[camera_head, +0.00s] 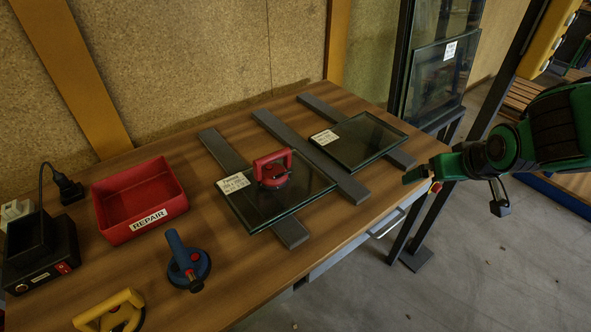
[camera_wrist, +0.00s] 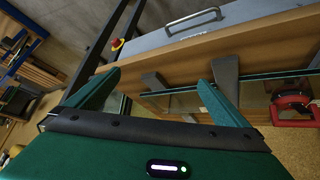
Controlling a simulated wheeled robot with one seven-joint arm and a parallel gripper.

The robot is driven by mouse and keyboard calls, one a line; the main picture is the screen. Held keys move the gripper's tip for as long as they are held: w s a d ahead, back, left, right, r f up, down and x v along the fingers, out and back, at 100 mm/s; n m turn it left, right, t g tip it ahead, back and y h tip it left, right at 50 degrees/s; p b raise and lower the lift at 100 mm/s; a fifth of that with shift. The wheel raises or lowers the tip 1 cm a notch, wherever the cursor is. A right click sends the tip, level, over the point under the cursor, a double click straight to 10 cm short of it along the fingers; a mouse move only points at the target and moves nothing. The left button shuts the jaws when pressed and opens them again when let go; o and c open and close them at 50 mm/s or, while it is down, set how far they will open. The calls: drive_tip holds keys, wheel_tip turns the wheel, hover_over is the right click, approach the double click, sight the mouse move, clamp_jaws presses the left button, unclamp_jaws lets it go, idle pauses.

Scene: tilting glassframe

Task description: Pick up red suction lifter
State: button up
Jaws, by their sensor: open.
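The red suction lifter (camera_head: 273,171) stands upright on a dark glass pane (camera_head: 262,208) on the wooden table (camera_head: 195,262). Its arched handle faces up. It also shows at the right edge of the wrist view (camera_wrist: 291,100), partly cut off. My gripper (camera_head: 422,178) is at the right, off the table's right edge, well apart from the lifter. In the wrist view my gripper (camera_wrist: 158,84) has its two green fingers spread wide with nothing held between them.
A second glass pane (camera_head: 360,139) lies on grey bars nearer my gripper. A red REPAIR bin (camera_head: 138,198), a blue lifter (camera_head: 187,262) and a yellow lifter (camera_head: 112,312) are at the left.

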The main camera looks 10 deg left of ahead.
drive_tip(key=w+a+f+n+t+y, duration=0.1)
drive_tip(key=w+a+n+y, duration=0.15)
drive_tip(key=a, duration=1.15)
drive_tip(key=n+y, duration=0.4)
drive_tip(key=y, duration=0.3)
hover_over(274, 171)
drive_tip(key=s+d, duration=0.3)
drive_tip(key=d, duration=0.1)
drive_tip(key=shift+a+f+t+h, duration=0.25)
drive_tip(key=shift+f+t, duration=0.15)
drive_tip(key=shift+f, duration=0.25)
drive_tip(key=shift+f+x, duration=0.25)
drive_tip(key=shift+x, duration=1.15)
drive_tip(key=shift+f+x, duration=0.2)
drive_tip(key=shift+x, duration=1.2)
drive_tip(key=shift+s+r, duration=0.1)
drive_tip(key=shift+s, duration=0.05)
drive_tip(key=c, duration=1.4)
